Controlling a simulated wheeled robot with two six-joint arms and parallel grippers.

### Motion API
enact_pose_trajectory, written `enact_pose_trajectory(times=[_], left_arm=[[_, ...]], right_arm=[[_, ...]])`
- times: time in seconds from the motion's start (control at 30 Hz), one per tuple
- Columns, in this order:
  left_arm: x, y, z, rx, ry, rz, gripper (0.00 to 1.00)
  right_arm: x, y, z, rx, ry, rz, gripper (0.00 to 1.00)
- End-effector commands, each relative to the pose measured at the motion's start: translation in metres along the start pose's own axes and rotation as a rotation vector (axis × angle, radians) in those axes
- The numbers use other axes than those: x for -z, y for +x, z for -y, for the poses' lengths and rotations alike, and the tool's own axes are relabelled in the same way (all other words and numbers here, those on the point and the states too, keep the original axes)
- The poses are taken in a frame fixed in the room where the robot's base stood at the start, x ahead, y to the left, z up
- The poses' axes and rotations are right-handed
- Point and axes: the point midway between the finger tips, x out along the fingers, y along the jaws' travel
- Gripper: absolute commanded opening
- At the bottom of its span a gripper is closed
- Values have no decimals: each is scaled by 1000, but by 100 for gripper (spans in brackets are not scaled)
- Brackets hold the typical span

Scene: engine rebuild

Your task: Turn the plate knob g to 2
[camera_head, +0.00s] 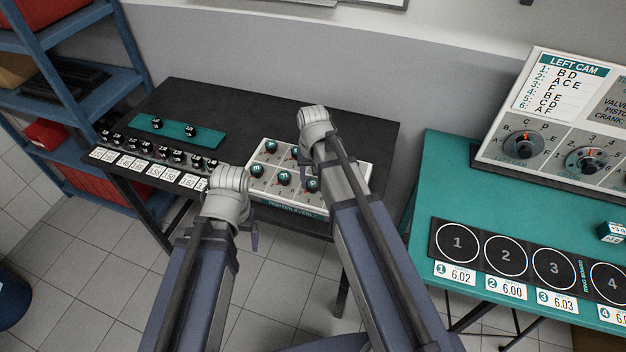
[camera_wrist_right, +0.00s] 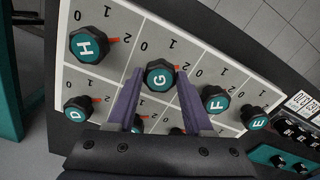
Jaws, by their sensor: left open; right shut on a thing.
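The lettered knob plate (camera_head: 350,178) is a white-edged grey panel on the dark table. Knob G (camera_wrist_right: 160,78), black with a teal cap, sits between the two fingers of my right gripper (camera_wrist_right: 158,88) in the right wrist view, and they are shut on it. A bit of its red pointer shows on its right side. My left gripper (camera_head: 228,188) hangs left of the plate, fingers mostly hidden.
Knobs H (camera_wrist_right: 88,45), F (camera_wrist_right: 215,98), D (camera_wrist_right: 77,109) and E (camera_wrist_right: 253,117) surround G closely. A teal strip (camera_head: 172,127) and a row of number cards (camera_head: 150,168) lie left of the plate. A teal table (camera_head: 455,190) stands at right.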

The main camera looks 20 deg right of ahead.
Motion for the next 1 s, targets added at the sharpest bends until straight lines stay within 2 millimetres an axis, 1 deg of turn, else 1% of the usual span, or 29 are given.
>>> enact_pose_trajectory(times=[0.2, 0.6, 0.63, 0.9, 1.0], left_arm=[[0, 0, 0, 0, 0, 0, 82], [0, 0, 0, 0, 0, 0, 82], [0, 0, 0, 0, 0, 0, 82], [0, 0, 0, 0, 0, 0, 82], [0, 0, 0, 0, 0, 0, 82]], right_arm=[[0, 0, 0, 0, 33, 0, 0], [0, 0, 0, 0, 38, 0, 0], [0, 0, 0, 0, 38, 0, 52], [0, 0, 0, 0, 37, 0, 82], [0, 0, 0, 0, 37, 0, 82]])
